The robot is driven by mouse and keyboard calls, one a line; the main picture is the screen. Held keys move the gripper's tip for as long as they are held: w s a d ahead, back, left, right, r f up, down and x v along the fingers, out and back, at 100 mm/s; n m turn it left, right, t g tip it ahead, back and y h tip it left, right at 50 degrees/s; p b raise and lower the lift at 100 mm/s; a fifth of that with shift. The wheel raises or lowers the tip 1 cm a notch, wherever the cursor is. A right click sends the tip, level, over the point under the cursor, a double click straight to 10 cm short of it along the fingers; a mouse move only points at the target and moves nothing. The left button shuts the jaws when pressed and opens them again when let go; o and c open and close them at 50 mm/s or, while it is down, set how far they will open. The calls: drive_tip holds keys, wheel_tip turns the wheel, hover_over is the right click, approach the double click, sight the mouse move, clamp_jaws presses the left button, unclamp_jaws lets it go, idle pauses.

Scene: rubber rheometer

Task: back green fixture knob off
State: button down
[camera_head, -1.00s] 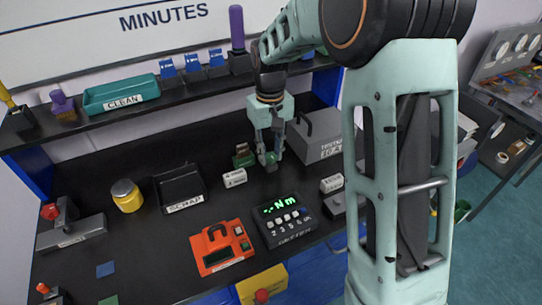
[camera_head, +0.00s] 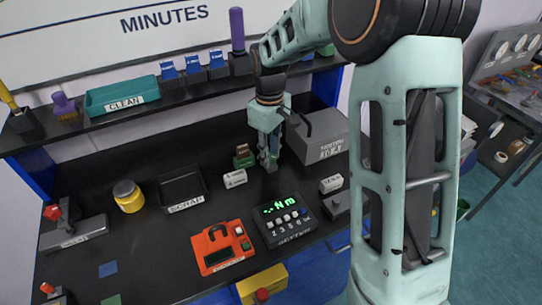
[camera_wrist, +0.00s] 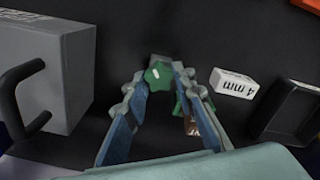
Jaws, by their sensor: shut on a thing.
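My gripper (camera_head: 268,164) points down over the back of the black bench. In the wrist view its fingertips (camera_wrist: 158,76) are closed around a green lobed knob (camera_wrist: 158,73) with a pale mark on top. A small grey part (camera_wrist: 159,58) shows just beyond the knob; whether the knob is seated on it or lifted clear, I cannot tell. In the head view the fingers hide the knob. A green block with a brown lower part (camera_head: 243,157) stands just left of my gripper, partly behind a finger in the wrist view (camera_wrist: 181,103).
A grey box with a black handle (camera_head: 318,137) stands close on the right. A white "4 mm" block (camera_head: 235,179) and the black scrap tray (camera_head: 182,188) are to the left. The torque display unit (camera_head: 287,219) and orange device (camera_head: 222,246) are in front.

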drive_tip(key=n, duration=0.3)
drive_tip(key=shift+n+p, duration=0.3)
drive_tip(key=shift+p, duration=0.05)
drive_tip(key=shift+s+n+p, duration=0.1)
drive_tip(key=shift+n+p, duration=0.3)
drive_tip(key=shift+n, duration=0.2)
drive_tip(key=c, duration=1.7)
unclamp_jaws()
